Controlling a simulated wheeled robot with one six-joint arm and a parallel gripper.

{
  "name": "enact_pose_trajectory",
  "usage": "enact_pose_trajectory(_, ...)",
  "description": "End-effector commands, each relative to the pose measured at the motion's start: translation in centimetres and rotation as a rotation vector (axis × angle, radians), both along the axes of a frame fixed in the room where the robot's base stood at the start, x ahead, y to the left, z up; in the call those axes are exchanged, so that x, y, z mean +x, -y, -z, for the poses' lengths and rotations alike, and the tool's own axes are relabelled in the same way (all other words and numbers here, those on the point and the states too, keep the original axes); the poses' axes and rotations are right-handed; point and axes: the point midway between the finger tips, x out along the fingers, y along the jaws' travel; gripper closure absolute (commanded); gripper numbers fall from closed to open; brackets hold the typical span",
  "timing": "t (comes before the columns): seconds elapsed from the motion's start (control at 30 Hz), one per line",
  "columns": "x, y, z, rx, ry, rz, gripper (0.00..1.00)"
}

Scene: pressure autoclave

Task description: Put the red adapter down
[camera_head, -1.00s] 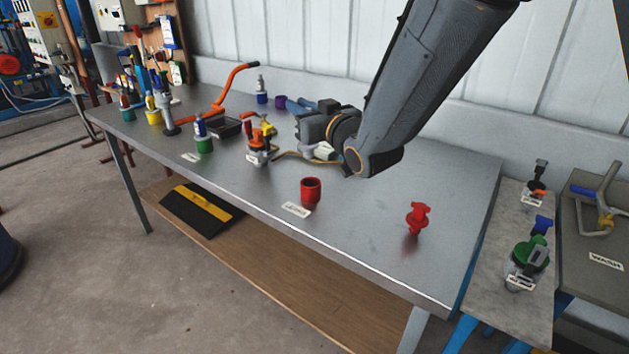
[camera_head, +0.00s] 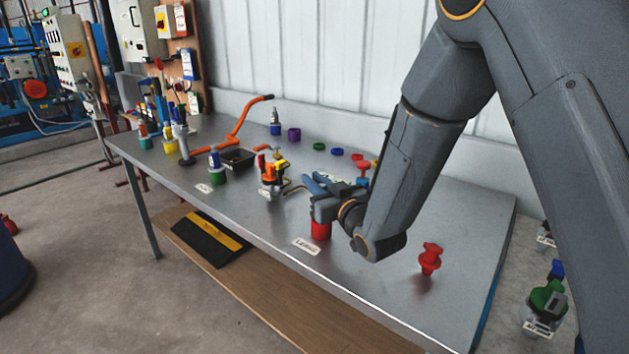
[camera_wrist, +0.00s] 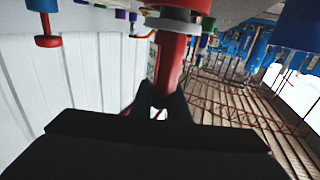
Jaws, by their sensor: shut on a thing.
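My gripper (camera_head: 316,186) is low over the front middle of the bench. In the wrist view its dark fingertips (camera_wrist: 160,96) are shut on a red part, which I take to be the red adapter (camera_wrist: 168,62). The head view hides most of that part behind the gripper and wrist. A red cup (camera_head: 320,231) stands on the bench directly below the gripper, its top covered by it. I cannot tell whether the adapter is inside the cup or above it.
A red knobbed piece (camera_head: 430,258) stands to the right on the metal bench (camera_head: 385,290). A clamped orange-and-yellow assembly (camera_head: 271,177) is close left of the gripper. Green (camera_head: 319,146) and purple rings lie behind. A white label (camera_head: 306,246) lies before the cup.

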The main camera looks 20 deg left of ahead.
Motion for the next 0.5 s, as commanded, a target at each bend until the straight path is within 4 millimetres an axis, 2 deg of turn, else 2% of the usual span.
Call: enact_pose_trajectory(0.5, 0.02, -0.02, 0.85, 0.001, 0.001, -0.001, 1.0)
